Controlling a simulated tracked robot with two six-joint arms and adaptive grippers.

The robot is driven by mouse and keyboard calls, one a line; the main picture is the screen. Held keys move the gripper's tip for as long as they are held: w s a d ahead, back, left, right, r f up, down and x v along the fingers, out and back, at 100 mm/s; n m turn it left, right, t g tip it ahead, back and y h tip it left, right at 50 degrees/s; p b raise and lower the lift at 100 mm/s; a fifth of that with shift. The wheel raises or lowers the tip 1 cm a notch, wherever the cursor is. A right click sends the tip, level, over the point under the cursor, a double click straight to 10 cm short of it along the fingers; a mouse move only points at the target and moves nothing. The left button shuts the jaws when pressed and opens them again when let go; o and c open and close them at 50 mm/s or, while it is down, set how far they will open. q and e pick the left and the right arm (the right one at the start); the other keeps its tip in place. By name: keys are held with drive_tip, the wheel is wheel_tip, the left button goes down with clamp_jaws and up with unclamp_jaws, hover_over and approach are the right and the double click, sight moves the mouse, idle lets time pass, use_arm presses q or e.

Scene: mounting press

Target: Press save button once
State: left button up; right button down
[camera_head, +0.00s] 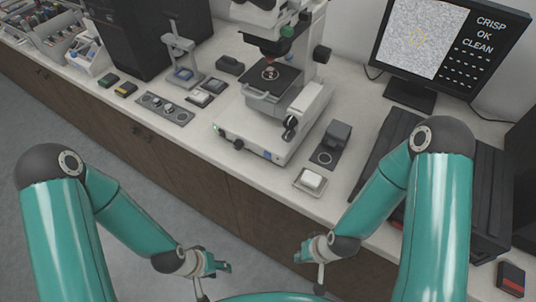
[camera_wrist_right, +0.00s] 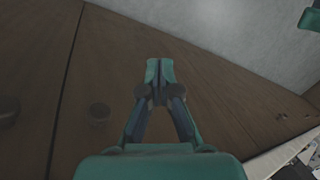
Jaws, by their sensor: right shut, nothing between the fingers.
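A white push button (camera_head: 312,180) sits in a pale square housing at the front edge of the bench, below the microscope; I can read no label on it, and it looks like the save button. My right gripper (camera_head: 303,255) is below and in front of the bench edge, apart from the button. In the right wrist view its fingers (camera_wrist_right: 160,72) are together and empty, in front of the wooden cabinet. My left gripper (camera_head: 222,266) hangs low in front of the cabinet, away from the button; its fingers are too small to judge.
A microscope (camera_head: 270,100) stands behind the button. A dark block on a plate (camera_head: 334,140) is just behind it to the right. A monitor (camera_head: 440,40) reads "CRISP OK CLEAN". Dark ribbed equipment (camera_head: 470,190) fills the right. The bench front left of the button is clear.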

sight(267, 155)
drive_tip(key=w+a+r+n+t+h+b, duration=0.1)
drive_tip(key=w+a+r+n+t+b, duration=0.1)
drive_tip(key=w+a+r+n+t, duration=0.3)
drive_tip(key=w+a+n+t+h+b, duration=0.1)
drive_tip(key=w+a+n+b, duration=0.2)
drive_tip(key=w, duration=0.4)
drive_tip(key=w+a+r+n+t+b, duration=0.1)
drive_tip(key=a+r+n+t, duration=0.4)
drive_tip(key=r, duration=0.6)
drive_tip(key=w+a+n, duration=0.1)
drive_tip(key=a+n, duration=0.1)
drive_tip(key=n, duration=0.1)
drive_tip(key=shift+a+r+t+h+b, duration=0.2)
drive_tip(key=shift+r+t+h+b, duration=0.1)
drive_tip(key=shift+r+t+b, duration=0.1)
drive_tip(key=shift+w, duration=0.1)
drive_tip(key=w+d, duration=0.4)
drive_tip(key=w, duration=0.1)
drive_tip(key=shift+w+d+b, duration=0.2)
drive_tip(key=shift+w+b, duration=0.1)
drive_tip(key=shift+w, duration=0.05)
drive_tip(key=shift+w+d, duration=0.5)
drive_tip(key=shift+w, duration=0.2)
